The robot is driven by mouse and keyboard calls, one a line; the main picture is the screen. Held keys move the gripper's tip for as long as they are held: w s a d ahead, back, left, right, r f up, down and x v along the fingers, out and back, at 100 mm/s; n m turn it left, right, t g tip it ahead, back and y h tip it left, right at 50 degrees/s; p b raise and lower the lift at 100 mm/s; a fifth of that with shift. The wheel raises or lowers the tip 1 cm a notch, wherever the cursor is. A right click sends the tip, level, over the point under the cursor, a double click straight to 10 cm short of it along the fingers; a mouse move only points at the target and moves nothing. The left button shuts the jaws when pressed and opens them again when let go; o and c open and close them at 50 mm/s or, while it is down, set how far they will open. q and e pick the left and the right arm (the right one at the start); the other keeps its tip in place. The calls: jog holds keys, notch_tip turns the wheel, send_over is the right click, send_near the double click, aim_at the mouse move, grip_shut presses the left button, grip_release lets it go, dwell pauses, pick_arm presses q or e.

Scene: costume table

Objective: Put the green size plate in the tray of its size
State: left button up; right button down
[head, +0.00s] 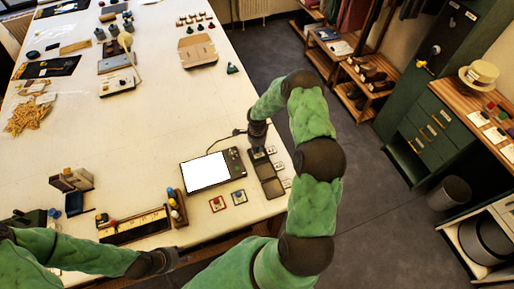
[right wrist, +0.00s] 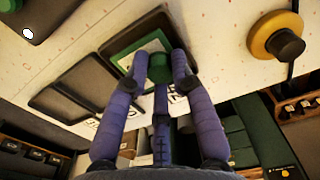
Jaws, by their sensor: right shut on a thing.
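The green size plate (right wrist: 124,59) has a pale face with a green border and a green knob (right wrist: 160,67). My right gripper (right wrist: 160,72) is shut on that knob. The plate is at the far dark tray (right wrist: 106,46), in line with its frame; I cannot tell whether it rests inside or hovers just above. In the head view my right gripper (head: 257,140) is above the far end of the tray row (head: 267,177) and mostly hides the plate. My left gripper (head: 160,262) is at the near edge, its fingers unclear.
A red-edged plate (head: 217,204) and a blue-edged plate (head: 239,197) lie on the table near a white-screened device (head: 208,172). White label cards (head: 281,166) lie right of the trays. Mid-table is clear.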

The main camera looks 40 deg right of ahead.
jog(key=shift+f+b, duration=0.65)
jog(key=shift+b, duration=0.15)
jog(key=c, duration=1.1)
grip_release()
jog(key=shift+r, duration=0.1)
jog(key=shift+o, duration=0.2)
jog(key=shift+w, duration=0.1)
